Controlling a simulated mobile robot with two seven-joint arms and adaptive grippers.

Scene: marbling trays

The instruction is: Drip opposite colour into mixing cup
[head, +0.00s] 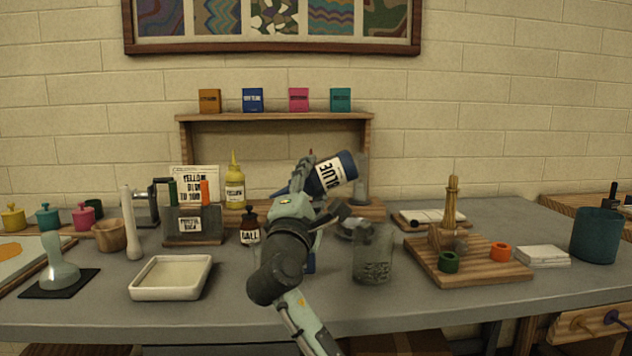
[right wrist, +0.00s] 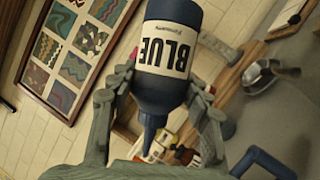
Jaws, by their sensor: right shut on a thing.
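My right gripper (head: 312,180) is shut on the blue bottle (head: 337,172), whose white label reads BLUE. It holds the bottle above the table, tipped with its base up to the right and its nozzle low to the left. In the right wrist view the bottle (right wrist: 168,50) sits between both fingers (right wrist: 163,90), nozzle toward the palm. The yellow bottle (head: 235,186) stands upright behind the table's middle. I cannot tell which vessel is the mixing cup; a clear glass jar (head: 372,262) stands right of my forearm. My left gripper is out of view.
A white tray (head: 140,292), a GALL bottle (head: 250,236) and a wooden cup (head: 110,236) stand to the left. A wooden board (head: 475,272) with a peg and rings lies right.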

